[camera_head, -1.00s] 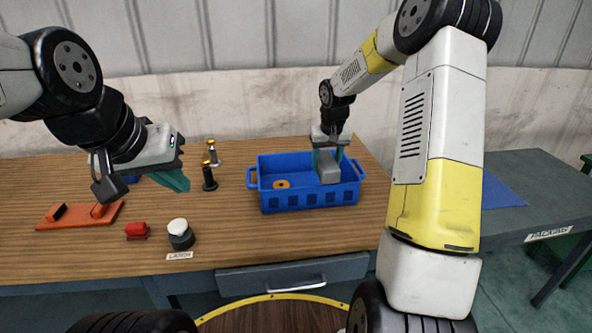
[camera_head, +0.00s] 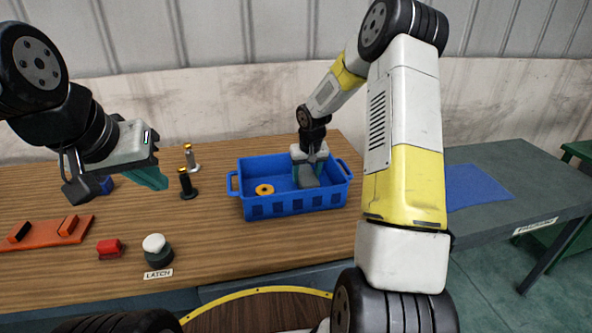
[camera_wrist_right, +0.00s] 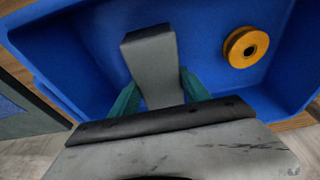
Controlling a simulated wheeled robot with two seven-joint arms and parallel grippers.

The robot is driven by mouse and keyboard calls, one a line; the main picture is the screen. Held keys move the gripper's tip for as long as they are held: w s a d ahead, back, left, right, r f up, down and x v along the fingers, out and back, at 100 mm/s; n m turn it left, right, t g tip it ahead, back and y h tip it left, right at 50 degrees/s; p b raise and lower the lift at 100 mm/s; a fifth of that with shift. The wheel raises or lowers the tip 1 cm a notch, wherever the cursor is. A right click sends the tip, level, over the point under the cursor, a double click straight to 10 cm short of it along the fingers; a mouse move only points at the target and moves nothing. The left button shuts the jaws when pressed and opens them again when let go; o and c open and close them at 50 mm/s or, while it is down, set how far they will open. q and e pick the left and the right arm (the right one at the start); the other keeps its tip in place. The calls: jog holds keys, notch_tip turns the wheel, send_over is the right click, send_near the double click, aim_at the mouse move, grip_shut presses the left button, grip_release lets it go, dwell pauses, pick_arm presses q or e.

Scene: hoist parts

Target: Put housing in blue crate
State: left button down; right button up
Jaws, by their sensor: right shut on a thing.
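The blue crate (camera_head: 292,205) stands on the wooden table, and a yellow-orange ring-shaped part (camera_head: 264,189) lies inside it on the left. My right gripper (camera_head: 308,181) is down inside the right part of the crate, shut on the grey housing (camera_head: 307,175). In the right wrist view the housing (camera_wrist_right: 152,65) sits between the green fingers (camera_wrist_right: 157,92), with the crate's blue floor around it. Whether the housing touches the floor I cannot tell. My left gripper (camera_head: 150,178) is raised above the table at the left, apart from everything; its finger gap is not clear.
Left of the crate stand a black post (camera_head: 187,184) and a grey post (camera_head: 190,158) with yellow tops. A white-topped part (camera_head: 156,248), a red block (camera_head: 108,248) and an orange fixture (camera_head: 45,231) lie further left. A blue mat (camera_head: 473,187) lies on the grey side table.

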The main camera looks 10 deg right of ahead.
aim_at(309, 179)
jog(key=shift+f, duration=0.8)
jog(key=o, duration=1.3)
jog(key=shift+f, duration=0.15)
jog(key=shift+c, duration=0.2)
jog(key=v, duration=1.2)
jog(key=s+a+r, duration=0.1)
jog(key=s+r, duration=0.6)
jog(key=r, duration=0.2)
jog(key=s+a+r+t+y, duration=0.1)
jog(key=s+r, duration=0.3)
jog(key=s, duration=0.7)
jog(key=s+a+r+t+y, duration=0.1)
jog(key=s+a+r+t, duration=0.1)
jog(key=s, duration=1)
jog(key=shift+s+a+r, duration=0.2)
jog(key=shift+a+r, duration=0.35)
jog(key=shift+r, duration=0.3)
